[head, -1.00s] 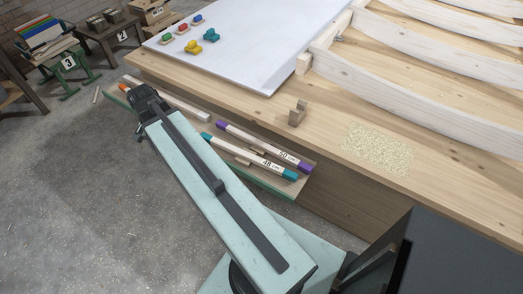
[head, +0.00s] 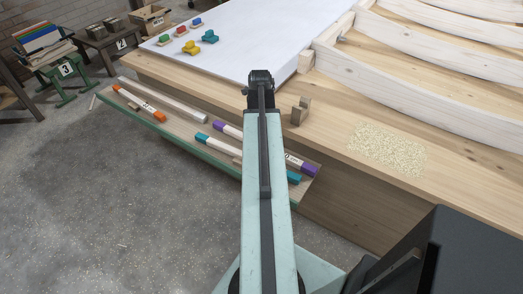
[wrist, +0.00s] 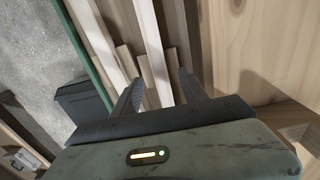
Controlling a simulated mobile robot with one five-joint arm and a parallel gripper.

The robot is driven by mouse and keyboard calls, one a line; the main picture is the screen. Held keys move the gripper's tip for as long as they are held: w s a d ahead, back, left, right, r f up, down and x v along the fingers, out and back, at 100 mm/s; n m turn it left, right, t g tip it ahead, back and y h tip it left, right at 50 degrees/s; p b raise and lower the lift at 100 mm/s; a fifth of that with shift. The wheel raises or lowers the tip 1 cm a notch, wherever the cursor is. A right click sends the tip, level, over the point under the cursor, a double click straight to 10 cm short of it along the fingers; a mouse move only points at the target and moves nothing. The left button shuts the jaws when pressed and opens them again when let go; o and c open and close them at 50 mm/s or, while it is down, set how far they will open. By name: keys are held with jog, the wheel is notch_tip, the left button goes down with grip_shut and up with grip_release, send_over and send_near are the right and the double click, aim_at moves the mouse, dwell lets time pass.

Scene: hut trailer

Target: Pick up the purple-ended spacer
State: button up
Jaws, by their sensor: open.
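The purple-ended spacer (head: 228,132) lies on the low shelf along the bench front in the head view. My arm crosses in front of its middle; its other purple end (head: 308,168) shows right of the arm. A teal-ended spacer (head: 204,138) lies beside it on the near side. In the wrist view my gripper (wrist: 162,76) is open, its two dark fingers apart. A pale wooden bar (wrist: 154,50) runs between and beyond the fingertips. No coloured end shows there, so I cannot tell which spacer it is. The fingertips are hidden in the head view.
An orange-ended spacer (head: 130,98) and a pale bar (head: 175,102) lie further left on the shelf (head: 160,128). A small wooden block (head: 300,112) stands on the bench (head: 335,140) right of my arm. Coloured pieces (head: 190,47) sit on the white sheet.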

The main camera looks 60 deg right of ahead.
jog(key=f+b, duration=0.5)
jog(key=shift+s+f, duration=0.2)
jog(key=shift+a+r, duration=0.1)
jog(key=shift+r, duration=0.05)
grip_shut()
dwell(1.3)
